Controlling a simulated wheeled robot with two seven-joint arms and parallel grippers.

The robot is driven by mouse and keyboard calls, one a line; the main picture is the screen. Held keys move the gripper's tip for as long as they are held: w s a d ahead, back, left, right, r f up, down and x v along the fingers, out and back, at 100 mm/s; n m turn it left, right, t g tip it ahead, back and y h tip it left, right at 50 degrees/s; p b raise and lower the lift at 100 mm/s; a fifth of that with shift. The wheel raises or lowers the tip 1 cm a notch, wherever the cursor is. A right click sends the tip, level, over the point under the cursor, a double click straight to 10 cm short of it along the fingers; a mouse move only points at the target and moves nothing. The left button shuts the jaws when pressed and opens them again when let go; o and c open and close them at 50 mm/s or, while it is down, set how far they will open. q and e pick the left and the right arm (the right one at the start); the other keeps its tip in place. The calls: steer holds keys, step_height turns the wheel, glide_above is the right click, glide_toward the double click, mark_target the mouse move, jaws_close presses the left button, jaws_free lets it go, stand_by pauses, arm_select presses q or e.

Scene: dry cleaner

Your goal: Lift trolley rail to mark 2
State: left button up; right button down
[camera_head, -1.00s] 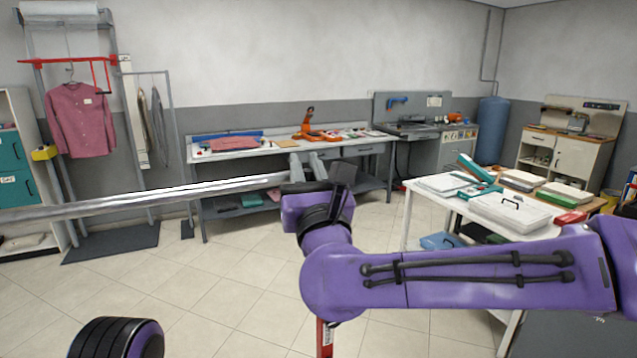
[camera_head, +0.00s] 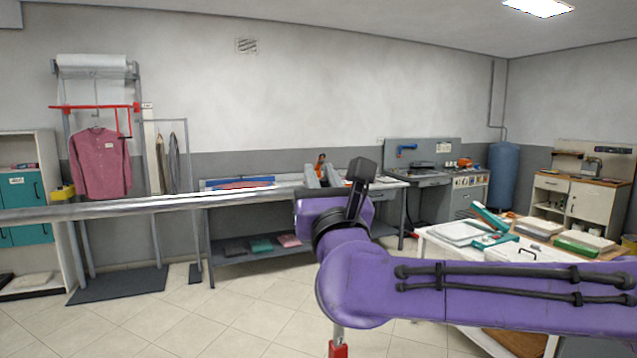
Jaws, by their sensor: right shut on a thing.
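A long silver trolley rail (camera_head: 150,204) runs nearly level across the left half of the head view, from the left edge to my right gripper. My right gripper (camera_head: 322,176) is shut on the rail's right end. Its wrist hides part of the contact. The rail passes in front of the garment rack and the worktable. My left gripper is out of view. No readable mark 2 shows.
A red shirt (camera_head: 101,163) hangs from a red bar (camera_head: 95,106) at the left. A worktable (camera_head: 240,252) stands behind the rail. A white table (camera_head: 458,248) with boxes stands right. A red piece (camera_head: 338,350) on a thin post shows below my arm. Open tiled floor lies ahead.

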steer(key=c, duration=1.1)
jaws_free()
steer(key=shift+r, duration=0.1)
steer(key=shift+s+f, duration=0.2)
steer(key=shift+f, duration=0.05)
steer(key=b+v, duration=0.6)
steer(key=v, duration=0.4)
steer(key=shift+s+d, duration=0.1)
steer(key=shift+d, duration=0.05)
